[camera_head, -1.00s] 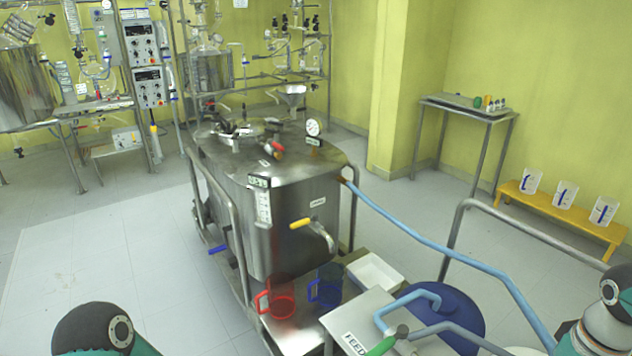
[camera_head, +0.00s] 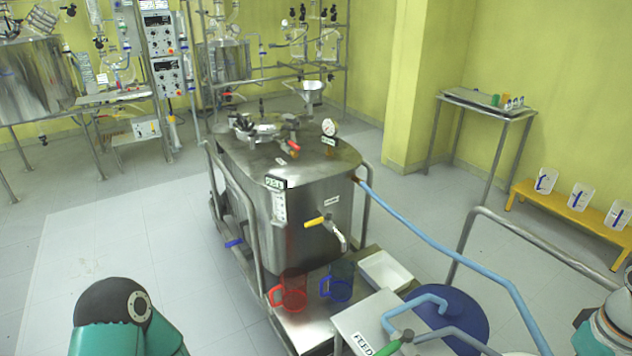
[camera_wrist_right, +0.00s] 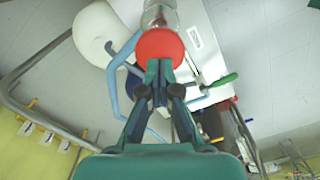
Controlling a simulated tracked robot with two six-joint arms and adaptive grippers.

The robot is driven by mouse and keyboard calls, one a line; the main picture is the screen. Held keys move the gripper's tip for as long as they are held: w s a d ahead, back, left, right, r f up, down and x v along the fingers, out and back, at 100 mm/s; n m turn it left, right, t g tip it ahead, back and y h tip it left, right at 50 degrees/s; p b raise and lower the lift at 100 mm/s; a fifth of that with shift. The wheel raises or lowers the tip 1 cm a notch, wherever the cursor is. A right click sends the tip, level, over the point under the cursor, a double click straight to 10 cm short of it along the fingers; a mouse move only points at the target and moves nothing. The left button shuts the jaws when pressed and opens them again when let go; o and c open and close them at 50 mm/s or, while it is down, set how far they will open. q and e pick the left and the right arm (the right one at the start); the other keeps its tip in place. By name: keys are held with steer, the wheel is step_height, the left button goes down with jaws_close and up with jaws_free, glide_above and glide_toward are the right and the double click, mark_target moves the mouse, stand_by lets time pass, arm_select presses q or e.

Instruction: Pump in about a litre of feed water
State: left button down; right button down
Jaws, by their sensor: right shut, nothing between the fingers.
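The steel tank (camera_head: 305,215) stands mid-room, with a dial gauge (camera_head: 329,127) on top and a yellow-handled tap (camera_head: 318,221) on its front. A light-blue hose (camera_head: 430,235) runs from its right side to the feed stand (camera_head: 360,318), labelled FEED, where a green handle (camera_head: 396,343) shows. The blue drum (camera_head: 455,315) is beside the stand. In the right wrist view, my right gripper (camera_wrist_right: 158,66) is shut and empty, its tips in front of a red round knob (camera_wrist_right: 160,46); contact cannot be told. The green handle (camera_wrist_right: 225,79) is to its right. My left gripper is out of view.
A red jug (camera_head: 293,292) and a blue jug (camera_head: 341,284) stand below the tap, near a white tray (camera_head: 386,271). A metal rail (camera_head: 535,240) crosses at right. Clear beakers (camera_head: 581,197) stand on a yellow bench (camera_head: 535,195).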

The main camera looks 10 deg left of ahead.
steer(key=shift+f, duration=0.1)
step_height(320, 180, down, 9)
steer(key=b, duration=0.7)
stand_by(0.4)
step_height(320, 180, up, 9)
steer(key=p, duration=0.7)
steer(key=shift+r+p, duration=0.2)
steer(key=shift+p, duration=0.15)
steer(key=shift+f, duration=0.15)
